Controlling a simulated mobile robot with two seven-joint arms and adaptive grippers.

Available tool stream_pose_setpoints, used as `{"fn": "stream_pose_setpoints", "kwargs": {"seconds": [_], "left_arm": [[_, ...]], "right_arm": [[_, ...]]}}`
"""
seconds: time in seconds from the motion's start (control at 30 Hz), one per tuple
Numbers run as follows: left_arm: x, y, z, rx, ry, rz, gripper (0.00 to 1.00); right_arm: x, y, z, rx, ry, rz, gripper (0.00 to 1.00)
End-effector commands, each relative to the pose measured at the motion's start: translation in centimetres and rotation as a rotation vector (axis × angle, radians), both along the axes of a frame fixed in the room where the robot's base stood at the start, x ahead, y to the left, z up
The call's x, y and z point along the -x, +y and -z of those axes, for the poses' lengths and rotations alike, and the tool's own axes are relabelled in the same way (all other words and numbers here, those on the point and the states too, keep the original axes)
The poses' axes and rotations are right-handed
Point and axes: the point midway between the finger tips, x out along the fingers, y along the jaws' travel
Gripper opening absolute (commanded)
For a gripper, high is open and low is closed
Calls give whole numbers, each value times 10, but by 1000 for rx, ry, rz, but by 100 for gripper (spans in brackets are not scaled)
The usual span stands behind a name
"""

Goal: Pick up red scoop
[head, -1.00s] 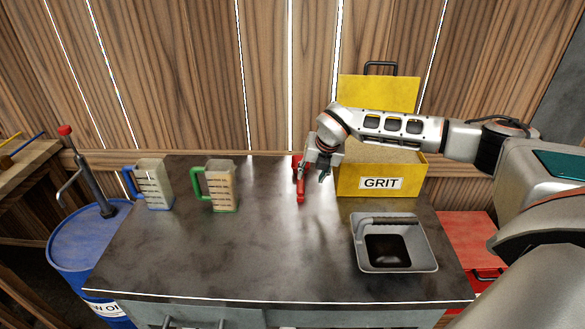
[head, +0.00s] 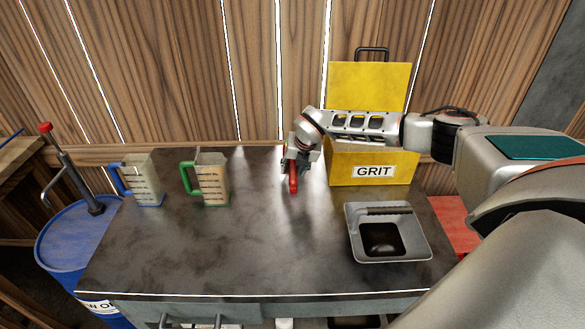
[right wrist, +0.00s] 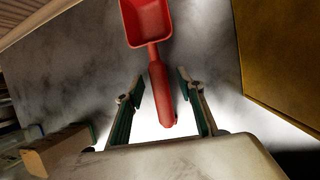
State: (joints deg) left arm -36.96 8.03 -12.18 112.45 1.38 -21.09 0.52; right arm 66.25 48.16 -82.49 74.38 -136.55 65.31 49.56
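The red scoop (head: 293,181) lies on the dark workbench, left of the yellow GRIT box. In the right wrist view its square bowl (right wrist: 147,20) is at the top and its handle (right wrist: 160,92) points down between my right fingers. My right gripper (head: 293,165) is over the scoop. In the right wrist view the two fingers (right wrist: 160,85) are open on either side of the handle, with a gap on each side. In the head view my wrist hides most of the scoop. My left gripper is not in view.
The yellow GRIT box (head: 345,174) with its lid up stands right of the scoop. A grey tray (head: 417,248) with a dark hollow is at the front right. A green-handled jug (head: 213,183) and a blue-handled jug (head: 145,183) stand left. The bench's front middle is clear.

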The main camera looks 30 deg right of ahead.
Motion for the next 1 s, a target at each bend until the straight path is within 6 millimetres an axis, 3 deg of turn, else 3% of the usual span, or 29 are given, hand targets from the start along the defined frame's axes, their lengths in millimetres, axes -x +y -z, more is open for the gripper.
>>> {"fn": "stream_pose_setpoints", "kwargs": {"seconds": [0.2, 0.33, 0.37, 0.77, 1.0], "left_arm": [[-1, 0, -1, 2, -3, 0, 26], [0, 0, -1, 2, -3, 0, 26], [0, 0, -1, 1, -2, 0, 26], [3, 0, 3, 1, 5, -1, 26], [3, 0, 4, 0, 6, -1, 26]], "right_arm": [[0, 0, 1, -1, -1, 0, 38], [0, 0, 0, -1, -1, 0, 4], [0, 0, 0, -1, -1, 0, 0], [-1, 0, -3, 0, -1, 0, 0], [-2, 0, -26, -1, -6, -1, 0]]}}
